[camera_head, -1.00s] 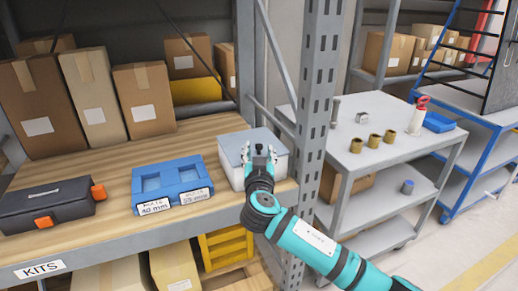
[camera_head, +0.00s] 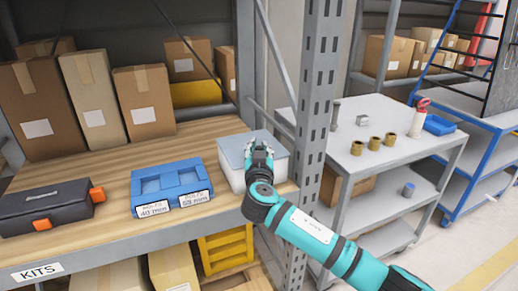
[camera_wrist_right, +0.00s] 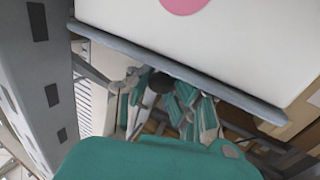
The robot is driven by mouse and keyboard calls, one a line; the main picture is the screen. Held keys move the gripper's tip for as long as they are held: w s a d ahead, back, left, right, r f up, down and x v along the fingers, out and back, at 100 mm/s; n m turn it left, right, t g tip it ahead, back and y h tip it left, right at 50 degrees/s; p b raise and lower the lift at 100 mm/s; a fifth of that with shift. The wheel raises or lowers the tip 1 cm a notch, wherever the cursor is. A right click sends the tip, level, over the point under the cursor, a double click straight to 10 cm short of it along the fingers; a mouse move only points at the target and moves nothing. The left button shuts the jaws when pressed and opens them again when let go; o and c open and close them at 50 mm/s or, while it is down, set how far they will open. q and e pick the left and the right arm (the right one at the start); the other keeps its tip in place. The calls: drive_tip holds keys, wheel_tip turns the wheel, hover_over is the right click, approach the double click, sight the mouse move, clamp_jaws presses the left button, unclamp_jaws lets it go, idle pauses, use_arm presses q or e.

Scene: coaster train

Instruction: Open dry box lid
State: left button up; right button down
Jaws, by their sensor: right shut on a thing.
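The dry box (camera_head: 235,178) is a white box with a flat blue-grey lid (camera_head: 235,145). It stands at the right end of the wooden shelf, close to the rack post. The lid looks flat on the box. My right gripper (camera_head: 260,148) is at the lid's front edge, shut on the lid; its fingertips are small and partly hidden by its own body. In the right wrist view the white dry box (camera_wrist_right: 240,30) shows a pink round mark, with the lid's blue-grey rim (camera_wrist_right: 180,68) across it. My left gripper is not in view.
A blue case (camera_head: 172,178) with two labels and a dark toolbox (camera_head: 45,205) stand to the left. Cardboard boxes (camera_head: 145,100) stand behind. The perforated post (camera_head: 313,110) is close on the right, with a grey cart (camera_head: 390,150) beyond.

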drive_tip(key=shift+w+a+f, duration=0.1)
drive_tip(key=shift+w+f, duration=0.05)
drive_tip(key=shift+f, duration=0.2)
idle(0.3)
drive_tip(key=shift+r+g+p, duration=0.15)
drive_tip(key=shift+g+p, duration=0.15)
drive_tip(key=shift+p, duration=0.05)
drive_tip(key=shift+w+a+r+p, duration=0.1)
drive_tip(key=shift+w+r+p, duration=0.05)
drive_tip(key=shift+r+p, duration=0.15)
